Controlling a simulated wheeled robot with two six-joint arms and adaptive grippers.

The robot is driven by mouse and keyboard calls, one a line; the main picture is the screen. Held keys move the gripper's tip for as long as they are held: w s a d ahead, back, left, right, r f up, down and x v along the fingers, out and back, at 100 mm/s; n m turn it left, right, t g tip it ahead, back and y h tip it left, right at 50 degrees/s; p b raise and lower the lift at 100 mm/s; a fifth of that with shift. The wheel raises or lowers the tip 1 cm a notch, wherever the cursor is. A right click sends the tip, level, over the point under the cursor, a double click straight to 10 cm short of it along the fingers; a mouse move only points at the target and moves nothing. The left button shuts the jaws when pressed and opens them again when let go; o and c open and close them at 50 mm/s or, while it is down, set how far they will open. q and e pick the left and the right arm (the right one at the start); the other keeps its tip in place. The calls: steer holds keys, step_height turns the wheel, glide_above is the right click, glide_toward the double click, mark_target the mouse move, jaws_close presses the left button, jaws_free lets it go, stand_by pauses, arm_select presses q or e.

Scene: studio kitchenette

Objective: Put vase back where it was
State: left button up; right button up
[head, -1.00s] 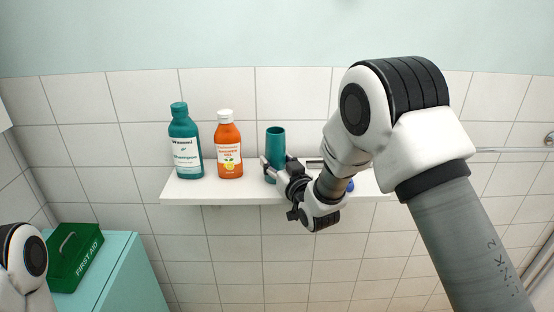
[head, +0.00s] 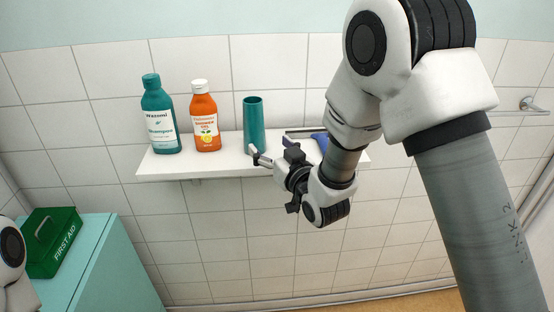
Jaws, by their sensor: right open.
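The vase (head: 253,122) is a teal cylinder standing upright on the white wall shelf (head: 205,167), right of the orange bottle. My right gripper (head: 264,154) is open, in front of and to the right of the vase's base at the shelf's front edge. Its fingers appear clear of the vase, though one fingertip overlaps the vase's lower edge in this view. My left gripper is out of view; only part of my left arm shows at the lower left.
A teal shampoo bottle (head: 160,122) and an orange bottle (head: 206,122) stand left of the vase. A blue item (head: 321,142), partly hidden by my right arm, lies on the shelf's right part. A green first aid box (head: 52,243) sits on a teal cabinet (head: 100,262) at lower left.

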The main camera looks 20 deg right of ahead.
steer(key=s+d+f+g+h, duration=0.1)
steer(key=s+f+g, duration=0.45)
steer(key=f, duration=0.75)
steer(key=s+d+f+g+h, duration=0.1)
steer(key=s+f+g, duration=0.2)
steer(key=s+f, duration=0.75)
steer(key=s+d+f+m+g, duration=0.1)
steer(key=s+f+g, duration=0.8)
steer(key=s+f, duration=0.8)
steer(key=s, duration=0.4)
steer(key=shift+s+d+f, duration=0.15)
steer(key=shift+s+f, duration=0.05)
steer(key=shift+c, duration=0.4)
